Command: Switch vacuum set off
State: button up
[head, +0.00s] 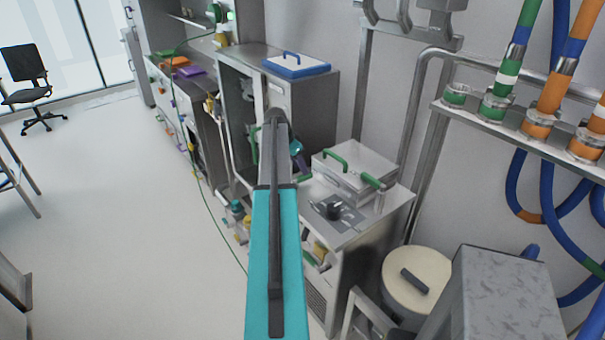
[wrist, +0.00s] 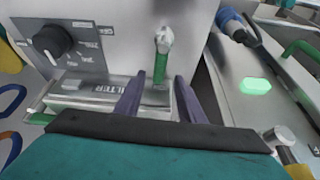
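In the wrist view, a black rotary knob (wrist: 52,42) sits on a labelled grey panel at the upper left. A lever with a green grip (wrist: 160,66) hangs upright right of it, over a metal block marked "FILTER" (wrist: 90,88). My gripper (wrist: 158,90) is open, with its two dark purple fingers apart. The lever shows in the gap between the fingertips; I cannot tell whether it is within their reach. The fingers look empty. In the head view, my teal arm hides most of the gripper. That view also shows a black knob (head: 330,210) on a cabinet top.
A lit green patch (wrist: 255,86) shows on metal at the right. In the head view, a metal box with green handles (head: 354,165) stands right of my arm. A blue-edged lid (head: 296,65) lies on the cabinet behind. Open floor (head: 110,200) lies left.

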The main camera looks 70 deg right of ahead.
aim_at(302, 180)
jog(key=shift+p+x, duration=0.7)
jog(key=shift+x, duration=1.8)
